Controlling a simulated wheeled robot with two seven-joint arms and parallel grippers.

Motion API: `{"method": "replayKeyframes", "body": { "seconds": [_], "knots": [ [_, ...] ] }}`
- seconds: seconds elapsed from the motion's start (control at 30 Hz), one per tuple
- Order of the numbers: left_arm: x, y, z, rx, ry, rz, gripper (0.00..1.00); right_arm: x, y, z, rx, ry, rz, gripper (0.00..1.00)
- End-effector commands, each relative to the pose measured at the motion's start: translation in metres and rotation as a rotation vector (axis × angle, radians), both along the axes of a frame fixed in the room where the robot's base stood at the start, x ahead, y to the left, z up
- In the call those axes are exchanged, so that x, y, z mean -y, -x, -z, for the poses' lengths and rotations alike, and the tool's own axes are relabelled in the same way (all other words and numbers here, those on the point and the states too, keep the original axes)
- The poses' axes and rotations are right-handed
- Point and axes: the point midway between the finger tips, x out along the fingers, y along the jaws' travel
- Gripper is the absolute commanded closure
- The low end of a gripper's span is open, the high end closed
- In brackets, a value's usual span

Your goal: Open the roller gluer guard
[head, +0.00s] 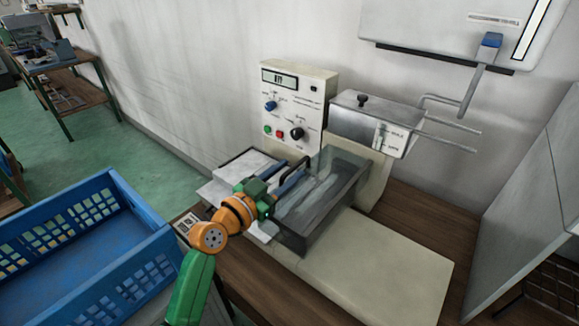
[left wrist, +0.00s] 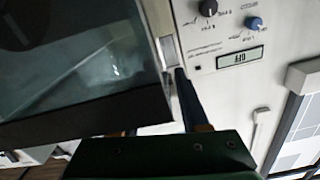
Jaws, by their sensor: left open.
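The roller gluer has an upright cream control panel (head: 298,105) and a smoky see-through guard (head: 325,190) over its rollers; the guard looks lowered. A dark bar-like handle (head: 290,158) shows at the guard's left side. My left gripper (head: 294,176), with blue fingers, is open at the guard's left edge, close to the handle. I cannot tell whether it touches. In the left wrist view, the guard's dark pane (left wrist: 75,55) fills the upper left, and a blue finger (left wrist: 190,100) reaches along its edge. The other finger is mostly hidden. My right gripper is out of view.
The panel display (head: 279,78) reads OFF. A metal box (head: 365,118) with bent rods stands right of the panel. White sheets (head: 243,168) lie left of the guard. A blue crate (head: 120,275) is at lower left. A grey panel (head: 530,200) bounds the right.

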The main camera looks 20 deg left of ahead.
Motion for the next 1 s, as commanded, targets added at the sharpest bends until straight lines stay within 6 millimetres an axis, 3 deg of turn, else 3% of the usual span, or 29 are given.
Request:
{"method": "replayKeyframes", "body": {
  "seconds": [0.27,0.43,1.0],
  "knots": [
    [0.0024,-0.0051,0.0005,0.000,-0.001,0.001,0.55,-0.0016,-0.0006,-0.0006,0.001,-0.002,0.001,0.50],
    [0.0022,-0.0049,0.0005,0.000,-0.001,0.001,0.99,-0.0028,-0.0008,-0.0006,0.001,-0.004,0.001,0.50],
    [0.0019,-0.0048,0.0001,0.000,-0.001,0.000,1.00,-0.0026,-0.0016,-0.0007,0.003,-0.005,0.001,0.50]
  ]
}}
